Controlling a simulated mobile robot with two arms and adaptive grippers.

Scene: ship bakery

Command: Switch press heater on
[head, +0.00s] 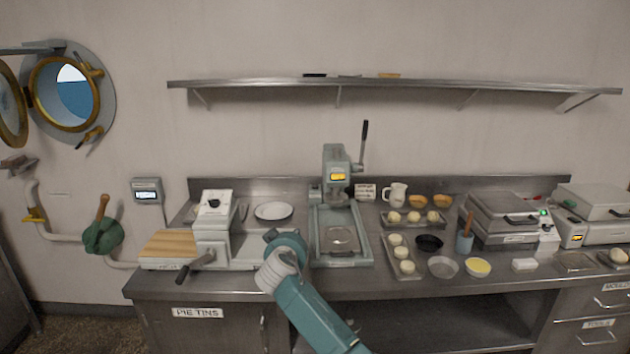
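The press (337,160) stands at the middle of the counter. It is a grey machine with a raised dark lever (364,142), a yellow panel on its head and a flat bed below. A small part sits at the left of its column; I cannot make out a heater switch or its state. My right arm comes in from the bottom, and its gripper (270,237) is in front of the counter, left of the press bed and apart from the press head. The wrist hides most of the gripper, so its opening does not show. My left gripper is not in view.
A white machine with a crank (214,230) and wooden board stands left. Right of the press are a jug (396,194), dough trays (405,275), bowls (443,267) and a hinged iron (497,213) with a green light. A shelf (400,84) runs above.

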